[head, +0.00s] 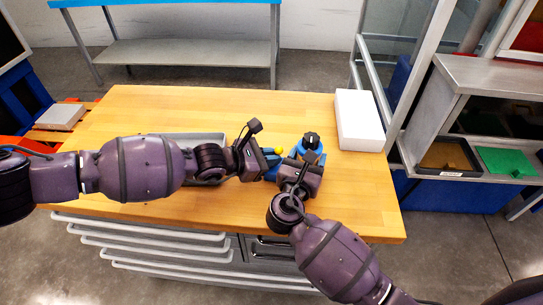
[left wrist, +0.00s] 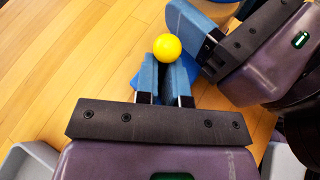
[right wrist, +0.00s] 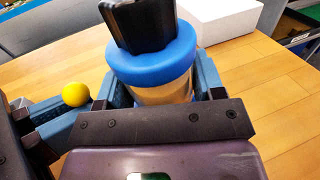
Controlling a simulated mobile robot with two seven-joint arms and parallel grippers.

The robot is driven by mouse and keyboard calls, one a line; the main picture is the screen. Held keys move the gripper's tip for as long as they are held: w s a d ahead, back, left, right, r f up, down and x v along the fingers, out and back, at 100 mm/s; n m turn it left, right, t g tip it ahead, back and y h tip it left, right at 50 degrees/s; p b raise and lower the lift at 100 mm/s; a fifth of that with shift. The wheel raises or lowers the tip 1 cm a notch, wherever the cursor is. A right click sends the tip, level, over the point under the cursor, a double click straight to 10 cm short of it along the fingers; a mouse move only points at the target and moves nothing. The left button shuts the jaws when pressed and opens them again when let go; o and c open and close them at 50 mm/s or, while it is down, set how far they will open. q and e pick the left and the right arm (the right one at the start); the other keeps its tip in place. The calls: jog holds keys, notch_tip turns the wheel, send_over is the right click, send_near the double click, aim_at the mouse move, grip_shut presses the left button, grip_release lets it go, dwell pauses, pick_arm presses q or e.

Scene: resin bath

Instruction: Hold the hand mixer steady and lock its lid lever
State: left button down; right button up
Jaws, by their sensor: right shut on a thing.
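The hand mixer (head: 312,151) stands upright on the wooden bench, with a black knob on top, a blue collar (right wrist: 150,68) and a pale body below. My right gripper (right wrist: 160,92) has its fingers on both sides of the body and is shut on it. The lever's yellow ball (left wrist: 167,47) is left of the mixer in the head view (head: 279,151). My left gripper (left wrist: 165,75) has its fingers close together, tips right at the ball, which overlaps them. The ball is not between the fingers; contact is unclear. The lever's arm is hidden.
A grey tray (head: 212,183) lies on the bench (head: 150,105), partly under my left arm. A white box (head: 358,120) is at the back right. My two grippers are very close together. The bench behind the mixer is clear.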

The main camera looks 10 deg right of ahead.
pick_arm(q)
jog(key=shift+d+r, duration=0.15)
jog(key=shift+s+d+m+y, duration=0.1)
jog(key=shift+d+m+y, duration=0.15)
jog(key=shift+y, duration=0.45)
pick_arm(e)
jog(key=shift+a, duration=0.1)
pick_arm(q)
jog(key=c, duration=1.2)
grip_release()
jog(key=shift+c, duration=0.2)
jog(key=shift+s+a, duration=0.1)
jog(key=shift+a+h, duration=0.1)
jog(key=shift+h, duration=0.2)
